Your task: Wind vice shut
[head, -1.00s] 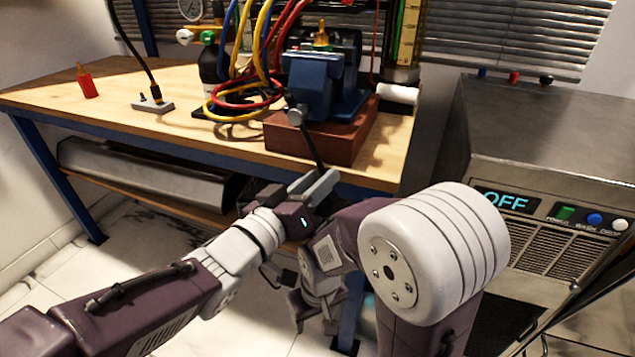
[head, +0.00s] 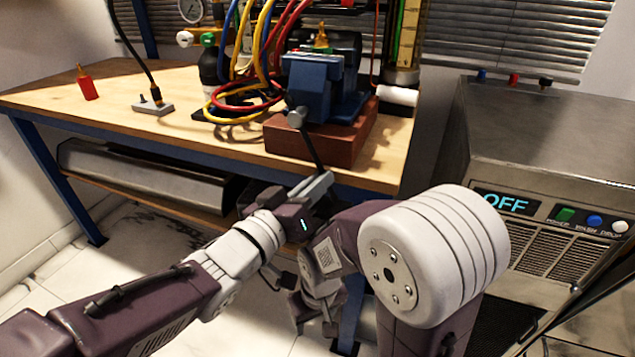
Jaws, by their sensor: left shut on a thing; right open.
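The blue vice (head: 315,85) stands on a reddish-brown block (head: 340,142) at the front of the workbench. Its dark handle bar (head: 312,150) hangs down from the grey screw head (head: 297,118), slanting to the lower right past the block's front. My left gripper (head: 317,182) is shut on the lower end of the bar, just in front of the bench edge. A brass-coloured fitting (head: 321,38) shows above the vice; I cannot tell whether it sits between the jaws. My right gripper (head: 315,318) is low beneath the bench edge, partly hidden by its own arm, open and apart from the vice.
Red, yellow and blue hoses (head: 250,60) loop left of the vice. A white roll (head: 397,95) lies to its right. A red bottle (head: 86,84) and a small grey switch box (head: 153,106) stand on the left bench top. A metal machine reading OFF (head: 540,130) stands at right.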

